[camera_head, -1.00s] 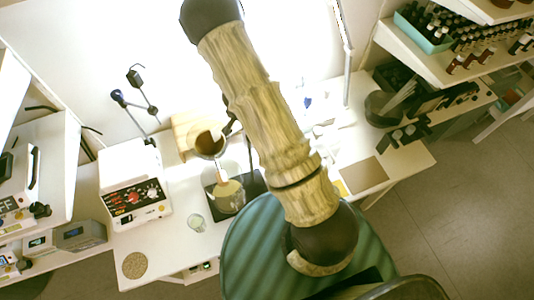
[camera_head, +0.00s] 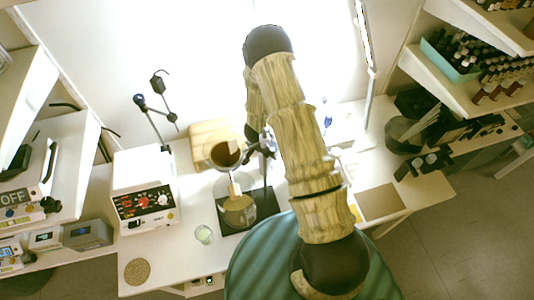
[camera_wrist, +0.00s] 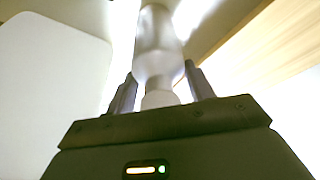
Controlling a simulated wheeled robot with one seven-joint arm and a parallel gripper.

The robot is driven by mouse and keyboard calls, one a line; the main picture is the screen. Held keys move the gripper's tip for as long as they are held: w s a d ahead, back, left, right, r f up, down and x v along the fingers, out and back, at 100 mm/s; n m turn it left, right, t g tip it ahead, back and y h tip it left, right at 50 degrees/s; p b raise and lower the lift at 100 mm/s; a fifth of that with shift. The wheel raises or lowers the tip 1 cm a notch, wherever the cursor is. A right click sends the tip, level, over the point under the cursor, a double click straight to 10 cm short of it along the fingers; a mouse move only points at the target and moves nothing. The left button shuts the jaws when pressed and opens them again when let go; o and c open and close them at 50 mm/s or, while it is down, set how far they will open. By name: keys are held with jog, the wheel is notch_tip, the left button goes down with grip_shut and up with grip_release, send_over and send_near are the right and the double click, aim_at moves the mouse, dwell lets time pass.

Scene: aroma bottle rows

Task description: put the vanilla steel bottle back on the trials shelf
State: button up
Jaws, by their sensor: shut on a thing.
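My gripper (camera_wrist: 160,90) is shut on a pale grey, smooth bottle (camera_wrist: 158,45) in the wrist view, with a dark finger at each side of its narrow part. No label shows on it, so I cannot read that it is the vanilla one. In the head view my arm hides the gripper and the held bottle. Shelves with rows of small dark bottles (camera_head: 503,69) stand at the upper right; no sign there tells me which is the trials shelf.
A teal tray (camera_head: 437,57) of bottles sits on the right shelf (camera_head: 460,98). A teal ribbed stool (camera_head: 262,262) is in front.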

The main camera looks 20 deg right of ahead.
jog(key=shift+f, duration=0.5)
jog(key=o, duration=1.4)
jog(key=p+v, duration=0.9)
jog(key=v, duration=0.3)
